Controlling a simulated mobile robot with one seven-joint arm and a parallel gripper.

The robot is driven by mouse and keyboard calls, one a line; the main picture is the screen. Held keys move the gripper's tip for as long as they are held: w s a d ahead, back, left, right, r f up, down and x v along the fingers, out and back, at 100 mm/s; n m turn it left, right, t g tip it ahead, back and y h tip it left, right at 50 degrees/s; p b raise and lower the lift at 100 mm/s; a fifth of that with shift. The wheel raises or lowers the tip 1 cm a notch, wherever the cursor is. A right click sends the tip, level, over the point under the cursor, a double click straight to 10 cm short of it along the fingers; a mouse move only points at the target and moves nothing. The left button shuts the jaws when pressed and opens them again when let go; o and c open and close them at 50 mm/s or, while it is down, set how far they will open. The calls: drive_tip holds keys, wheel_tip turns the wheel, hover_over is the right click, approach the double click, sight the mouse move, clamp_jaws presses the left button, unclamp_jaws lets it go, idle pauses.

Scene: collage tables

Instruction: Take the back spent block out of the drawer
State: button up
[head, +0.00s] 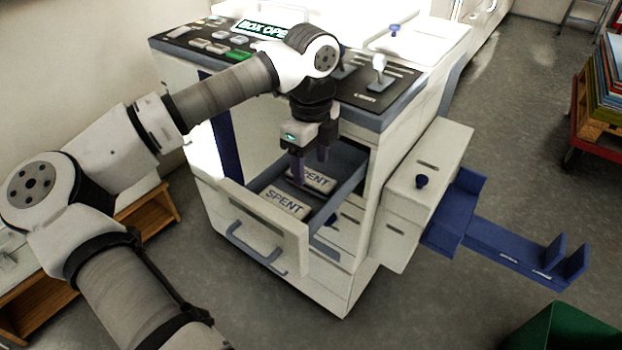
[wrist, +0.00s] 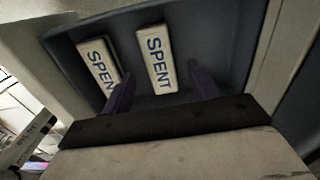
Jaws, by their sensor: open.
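The drawer (head: 345,165) is pulled open and holds two pale blocks marked SPENT. The back spent block (head: 318,181) lies deeper in the drawer, partly hidden by my gripper's fingers. The front spent block (head: 285,203) lies nearer the drawer front. My gripper (head: 311,172) points down over the back block, open and empty. In the wrist view the back block (wrist: 157,58) shows between my two spread fingers (wrist: 161,74), and the front block (wrist: 98,64) is to its left, its lower end partly covered by the left finger. I cannot tell how far the fingertips are above the drawer floor.
The drawer front (head: 262,222) with its handle and the drawer's side walls bound the space around the blocks. The machine's control panel (head: 372,92) overhangs behind my gripper. A blue tray arm (head: 515,248) sticks out at the right.

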sight(311, 181)
drive_tip(key=shift+f, duration=1.4)
drive_tip(key=c, duration=1.1)
drive_tip(key=shift+o, duration=0.2)
drive_tip(key=shift+r, duration=0.1)
